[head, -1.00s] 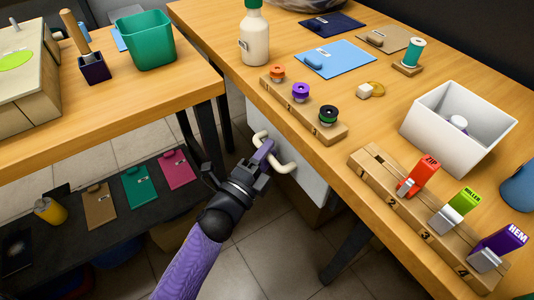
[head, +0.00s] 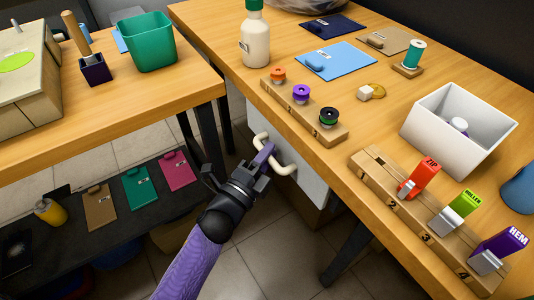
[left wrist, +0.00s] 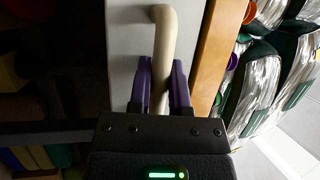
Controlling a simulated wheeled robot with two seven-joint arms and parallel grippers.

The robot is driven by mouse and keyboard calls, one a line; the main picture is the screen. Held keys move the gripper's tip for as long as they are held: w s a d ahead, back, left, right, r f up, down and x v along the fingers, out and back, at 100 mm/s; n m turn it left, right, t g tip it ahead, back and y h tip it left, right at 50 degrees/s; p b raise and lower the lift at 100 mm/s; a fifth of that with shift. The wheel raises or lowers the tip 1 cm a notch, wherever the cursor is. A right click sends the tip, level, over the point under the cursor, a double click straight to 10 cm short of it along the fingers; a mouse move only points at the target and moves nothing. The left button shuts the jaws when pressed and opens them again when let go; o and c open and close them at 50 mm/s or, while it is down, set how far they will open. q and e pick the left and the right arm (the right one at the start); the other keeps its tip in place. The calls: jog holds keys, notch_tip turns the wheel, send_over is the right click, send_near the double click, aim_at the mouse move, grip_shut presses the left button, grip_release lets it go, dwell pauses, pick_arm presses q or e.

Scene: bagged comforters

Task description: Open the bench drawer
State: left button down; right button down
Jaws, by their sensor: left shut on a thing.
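The bench drawer (head: 298,160) is a white front under the wooden bench top, with a cream bar handle (head: 284,169). My left gripper (head: 266,154) is shut on the middle of the handle. In the left wrist view the gripper's purple fingers (left wrist: 160,90) stand on both sides of the handle (left wrist: 166,40), with the pale drawer front (left wrist: 130,60) behind. The gripper hides part of the handle in the head view. My right gripper is in neither view.
The bench top (head: 230,70) holds a spool rack (head: 300,112), a white bin (head: 460,130) and a wooden rack with labelled tags (head: 400,215). A second table (head: 110,105) stands at left, with a low dark shelf of coloured pouches (head: 138,187) beneath. The floor in front of the drawer is clear.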

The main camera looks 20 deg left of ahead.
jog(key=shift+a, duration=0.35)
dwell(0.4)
